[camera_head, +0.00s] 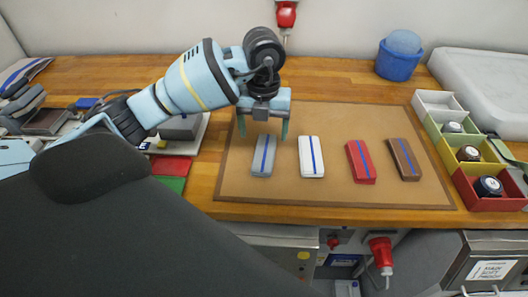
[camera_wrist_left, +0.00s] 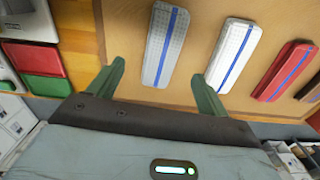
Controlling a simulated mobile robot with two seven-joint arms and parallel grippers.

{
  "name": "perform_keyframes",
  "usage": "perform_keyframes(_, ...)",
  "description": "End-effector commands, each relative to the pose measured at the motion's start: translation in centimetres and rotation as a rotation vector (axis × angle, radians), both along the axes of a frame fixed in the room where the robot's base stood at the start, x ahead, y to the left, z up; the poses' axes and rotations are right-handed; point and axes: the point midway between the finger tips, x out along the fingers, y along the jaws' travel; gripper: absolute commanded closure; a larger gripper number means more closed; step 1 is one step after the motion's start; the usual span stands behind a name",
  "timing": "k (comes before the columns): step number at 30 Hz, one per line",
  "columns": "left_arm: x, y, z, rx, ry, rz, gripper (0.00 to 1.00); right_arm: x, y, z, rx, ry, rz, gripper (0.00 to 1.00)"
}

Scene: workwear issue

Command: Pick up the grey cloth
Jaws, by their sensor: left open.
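The grey cloth (camera_head: 264,155) is a folded grey block with a blue stripe, lying on the brown mat (camera_head: 330,115), leftmost of a row. It also shows in the left wrist view (camera_wrist_left: 157,45), ahead of the fingers and roughly between them. My left gripper (camera_head: 264,130) is open and empty, with its green fingertips above the mat near the grey cloth's far end. The fingers also show in the left wrist view (camera_wrist_left: 160,85). My right gripper is in neither view.
White (camera_head: 311,157), red (camera_head: 360,161) and brown (camera_head: 404,159) folded cloths lie to the right on the mat. Coloured bins (camera_head: 485,204) line the table's right side. A blue tub (camera_head: 397,66) stands at the back. Red and green pieces (camera_head: 170,166) lie left of the mat.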

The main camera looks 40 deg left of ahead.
Motion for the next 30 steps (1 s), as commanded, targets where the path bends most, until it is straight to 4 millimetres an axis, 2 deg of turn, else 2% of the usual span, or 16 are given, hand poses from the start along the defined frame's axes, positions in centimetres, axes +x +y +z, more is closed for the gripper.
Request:
perform_keyframes(2,-0.1,0.0,-0.9,0.000,0.004,0.000,0.22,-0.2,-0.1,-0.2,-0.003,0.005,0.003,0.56)
perform_keyframes(8,-0.1,0.0,-1.3,-0.001,0.002,-0.001,0.22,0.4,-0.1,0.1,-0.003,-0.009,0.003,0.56)
perform_keyframes(18,-0.2,0.1,-5.6,-0.002,0.002,-0.001,0.22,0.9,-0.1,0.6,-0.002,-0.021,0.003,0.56)
perform_keyframes(27,-0.1,0.1,-6.1,-0.002,-0.001,-0.001,0.22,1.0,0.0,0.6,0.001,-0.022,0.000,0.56)
perform_keyframes(28,-0.1,0.1,-6.1,-0.002,-0.001,-0.001,0.23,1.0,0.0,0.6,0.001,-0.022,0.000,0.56)
perform_keyframes(30,-0.1,0.1,-6.1,-0.002,-0.001,-0.002,0.32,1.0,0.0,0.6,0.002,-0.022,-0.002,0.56)
